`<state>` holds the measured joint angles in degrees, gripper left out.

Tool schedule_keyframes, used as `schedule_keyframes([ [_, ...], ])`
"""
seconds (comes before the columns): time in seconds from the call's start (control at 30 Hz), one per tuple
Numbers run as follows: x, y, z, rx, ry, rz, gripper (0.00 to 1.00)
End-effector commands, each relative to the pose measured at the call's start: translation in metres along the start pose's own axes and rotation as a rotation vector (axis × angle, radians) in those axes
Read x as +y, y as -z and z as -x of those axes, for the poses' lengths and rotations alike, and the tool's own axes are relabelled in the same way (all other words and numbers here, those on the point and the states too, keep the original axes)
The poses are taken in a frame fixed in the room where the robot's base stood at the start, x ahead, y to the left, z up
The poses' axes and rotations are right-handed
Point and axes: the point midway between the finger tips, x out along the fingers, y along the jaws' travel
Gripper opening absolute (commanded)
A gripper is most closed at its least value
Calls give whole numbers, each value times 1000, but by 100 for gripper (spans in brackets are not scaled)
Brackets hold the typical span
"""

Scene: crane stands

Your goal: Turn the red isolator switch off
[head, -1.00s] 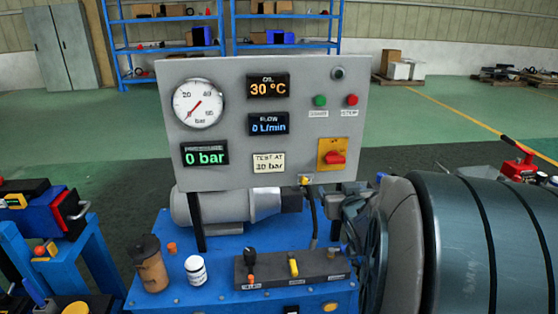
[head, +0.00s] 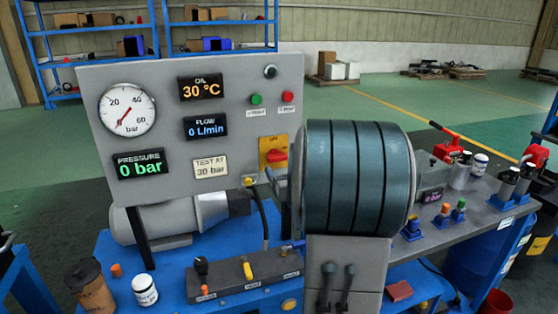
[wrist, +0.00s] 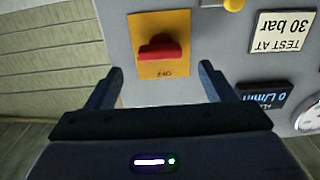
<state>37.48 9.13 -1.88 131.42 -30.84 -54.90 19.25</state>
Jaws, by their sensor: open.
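The red isolator switch (head: 279,155) sits on a yellow plate (head: 265,144) at the lower right of the grey panel. My arm covers the plate's right edge in the head view. In the wrist view, which shows the panel upside down, the red handle (wrist: 160,48) lies about horizontal on the yellow plate (wrist: 176,22), with an "OFF" label (wrist: 167,74) below it. My gripper (wrist: 160,80) is open and empty. Its two fingers stand either side of the plate's lower part in the picture, with the handle ahead of them and apart from them.
A gauge (head: 127,110), displays and green and red buttons (head: 288,96) share the panel. A small yellow knob (wrist: 234,4) is close by the plate. Below is a blue bench with a grey valve block (head: 240,277), a brown bottle (head: 90,287) and a white jar (head: 144,289).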

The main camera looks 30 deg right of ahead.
Motion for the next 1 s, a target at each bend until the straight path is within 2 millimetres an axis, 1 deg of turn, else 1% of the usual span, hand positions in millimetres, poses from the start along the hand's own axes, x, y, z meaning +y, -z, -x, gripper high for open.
schedule_keyframes([
  [0.03, -1, 0, -10, -1, 2, -1, 76],
  [0.1, 0, 1, -23, 0, 1, -1, 76],
  [0.3, 0, 1, -49, 0, 0, 0, 76],
  [0.5, 0, 0, -59, 0, 0, 0, 76],
  [0.77, 0, 0, -60, 0, 0, 0, 76],
  [0.8, 0, 0, -60, 0, 0, 0, 65],
  [0.87, 0, 0, -60, 0, 0, 0, 49],
  [0.9, 0, 0, -60, 0, 0, 0, 37],
  [0.93, 0, 0, -60, 0, 0, 0, 32],
  [1.0, 0, 0, -60, 0, 0, 0, 32],
])
